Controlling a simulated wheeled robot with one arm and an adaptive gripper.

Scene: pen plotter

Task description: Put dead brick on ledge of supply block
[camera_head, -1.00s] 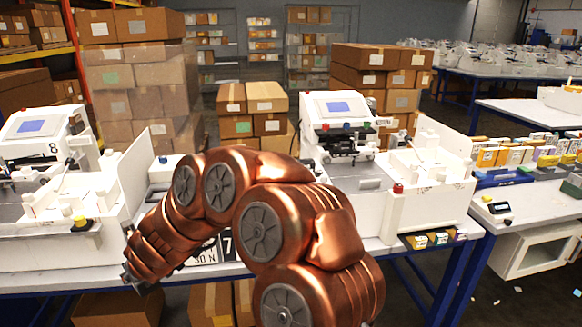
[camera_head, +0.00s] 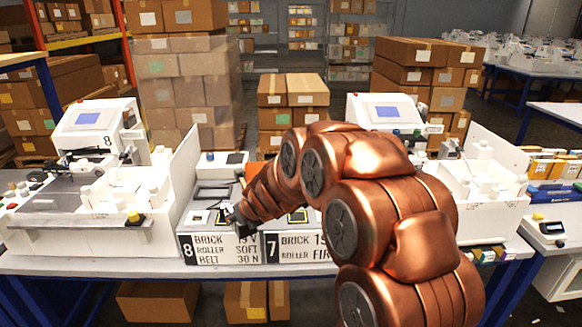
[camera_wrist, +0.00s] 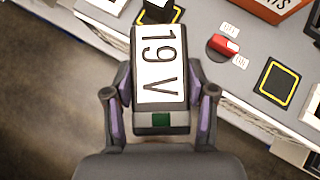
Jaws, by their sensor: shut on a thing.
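My gripper (camera_wrist: 160,95) is shut on a dark brick (camera_wrist: 160,120), with a white label reading 19 V and a small green square at its near end. The fingers press its two sides. In the head view my gripper (camera_head: 235,219) is small and dark, just above the 8 sign; the brick cannot be made out there. A pale unit with a dark top (camera_head: 215,172) stands behind it between the two plotters, possibly the supply block; its ledge is not clear. In the wrist view a red rocker switch (camera_wrist: 223,46) and a yellow-outlined black pad (camera_wrist: 278,84) lie to the right.
The number 8 plotter (camera_head: 100,205) with a tall white side wall stands left. Another plotter (camera_head: 470,200) stands right, partly behind my arm. Signs 8 (camera_head: 218,249) and 7 (camera_head: 300,247) stand along the table's front edge. Open floor shows left in the wrist view.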

